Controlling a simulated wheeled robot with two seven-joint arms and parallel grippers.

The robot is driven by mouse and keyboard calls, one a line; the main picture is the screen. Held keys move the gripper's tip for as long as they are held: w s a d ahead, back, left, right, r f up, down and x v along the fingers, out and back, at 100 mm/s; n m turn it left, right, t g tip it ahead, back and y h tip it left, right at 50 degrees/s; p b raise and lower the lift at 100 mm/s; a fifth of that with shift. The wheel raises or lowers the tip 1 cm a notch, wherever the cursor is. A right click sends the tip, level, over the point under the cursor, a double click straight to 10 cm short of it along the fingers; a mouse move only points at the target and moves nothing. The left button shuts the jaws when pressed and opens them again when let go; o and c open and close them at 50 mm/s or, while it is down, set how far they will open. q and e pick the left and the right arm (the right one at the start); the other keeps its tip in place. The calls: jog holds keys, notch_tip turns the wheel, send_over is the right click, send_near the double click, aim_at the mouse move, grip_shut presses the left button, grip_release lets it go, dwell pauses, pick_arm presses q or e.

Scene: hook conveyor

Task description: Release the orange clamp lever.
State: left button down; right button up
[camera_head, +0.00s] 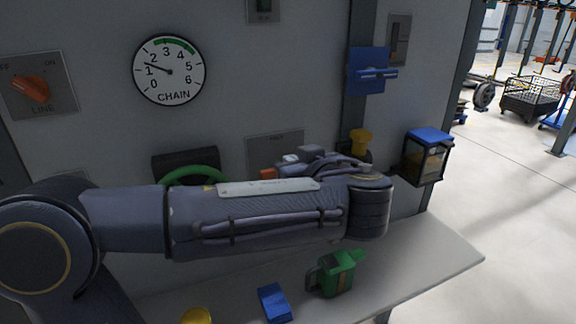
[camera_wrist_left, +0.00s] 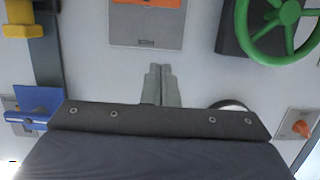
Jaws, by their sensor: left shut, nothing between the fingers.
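An orange part (camera_wrist_left: 148,2), which looks like the clamp lever, sits on a grey plate (camera_wrist_left: 147,32) at the top edge of the left wrist view and is cut off there. In the head view only a small orange piece (camera_head: 267,174) shows above my left arm, and the arm hides the rest. My left gripper (camera_wrist_left: 157,70) is shut and empty, its fingers pointing at the plate in the wrist view. They look apart from the orange part. In the head view the gripper (camera_head: 292,159) is partly hidden behind my wrist. My right gripper is not in view.
A green handwheel (camera_head: 198,173), an orange LINE switch (camera_head: 32,89), a CHAIN gauge (camera_head: 170,71), a blue bracket (camera_head: 368,72) and a yellow knob (camera_head: 361,140) are on the panel. A lantern-like box (camera_head: 426,155) is right.

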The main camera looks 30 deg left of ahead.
pick_arm(q)
jog(key=w+a+f+p, duration=0.5)
jog(key=w+a+f, duration=0.1)
jog(key=a, duration=0.1)
jog(key=shift+a+f, duration=0.3)
jog(key=shift+a, duration=0.05)
dwell(0.5)
